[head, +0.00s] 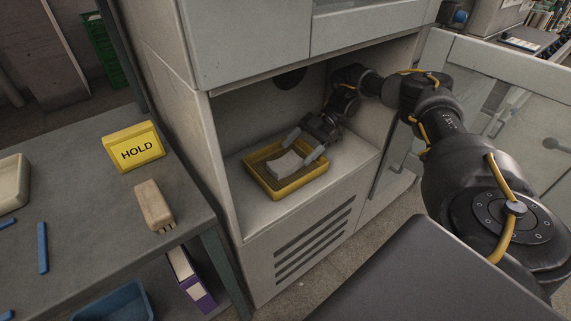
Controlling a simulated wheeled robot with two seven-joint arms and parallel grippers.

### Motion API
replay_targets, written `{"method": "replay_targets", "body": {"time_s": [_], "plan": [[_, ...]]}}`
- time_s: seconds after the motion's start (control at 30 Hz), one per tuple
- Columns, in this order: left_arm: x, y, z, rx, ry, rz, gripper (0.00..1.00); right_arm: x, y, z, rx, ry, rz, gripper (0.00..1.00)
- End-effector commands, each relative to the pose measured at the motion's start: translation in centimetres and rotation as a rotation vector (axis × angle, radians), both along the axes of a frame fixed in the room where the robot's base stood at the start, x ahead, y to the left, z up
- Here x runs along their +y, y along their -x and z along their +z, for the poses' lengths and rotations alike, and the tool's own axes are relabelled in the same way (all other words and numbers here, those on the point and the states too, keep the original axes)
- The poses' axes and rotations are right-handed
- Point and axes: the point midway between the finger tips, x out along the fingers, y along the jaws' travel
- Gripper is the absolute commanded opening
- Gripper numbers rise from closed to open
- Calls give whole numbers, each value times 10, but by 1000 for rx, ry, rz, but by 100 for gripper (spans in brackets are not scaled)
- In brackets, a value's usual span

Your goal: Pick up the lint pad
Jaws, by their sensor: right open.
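The lint pad (285,165) is a pale grey-white block lying in a yellow tray (287,193). The tray sits on the floor of an open cabinet compartment (252,215) in the head view. My right gripper (303,147) reaches into the compartment from the right. It is open, with one finger to the left and one to the right, over the tray and close to the pad. I cannot tell whether the fingers touch the pad. My left gripper is not in view.
On the left, a grey table (90,225) carries a yellow HOLD sign (135,147), a beige brush-like block (154,205) and blue strips (42,248). Cabinet walls and top surround my right forearm. An open glazed door (500,110) stands at the right.

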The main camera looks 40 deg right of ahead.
Motion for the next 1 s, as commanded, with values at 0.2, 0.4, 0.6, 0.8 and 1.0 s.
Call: {"method": "replay_targets", "body": {"time_s": [0.2,0.4,0.6,0.8,1.0], "plan": [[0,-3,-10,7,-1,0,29,28,-2,-13,4,-1,3,78],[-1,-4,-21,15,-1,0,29,38,-3,-19,0,0,0,78],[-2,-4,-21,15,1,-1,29,38,-4,-19,0,0,-1,77],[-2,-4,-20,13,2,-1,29,38,-4,-19,0,0,-1,51],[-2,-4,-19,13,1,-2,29,38,-4,-19,0,0,-1,31]]}}
